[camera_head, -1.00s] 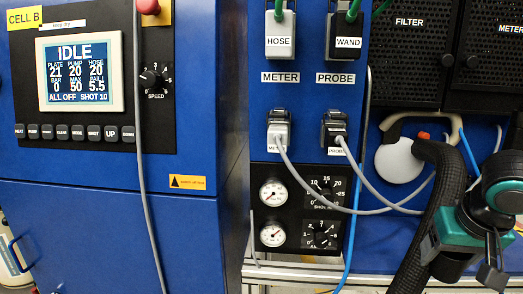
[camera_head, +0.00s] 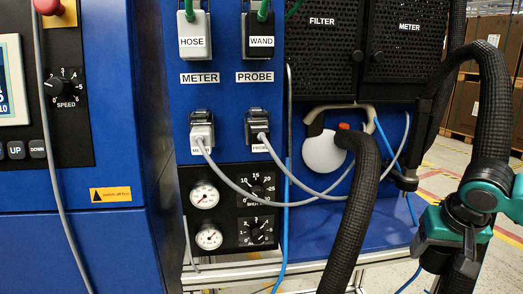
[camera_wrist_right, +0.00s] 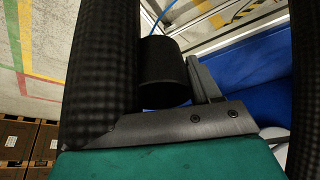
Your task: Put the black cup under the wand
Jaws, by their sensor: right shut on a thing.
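My right gripper (camera_head: 462,268), teal and dark grey, is at the lower right in the head view. In the right wrist view its grey finger lies against a dark cylinder, the black cup (camera_wrist_right: 165,72), and it is shut on it. I cannot clearly make out the wand itself; a label reading WAND (camera_head: 262,42) is on a connector at the top. My left gripper is out of view.
A thick black hose (camera_head: 355,205) hangs down left of my gripper, and another ribbed hose (camera_head: 492,95) arches close above it. A white round part (camera_head: 323,154) and grey cables (camera_head: 235,185) are on the panel. Boxes (camera_head: 470,103) stand behind at right.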

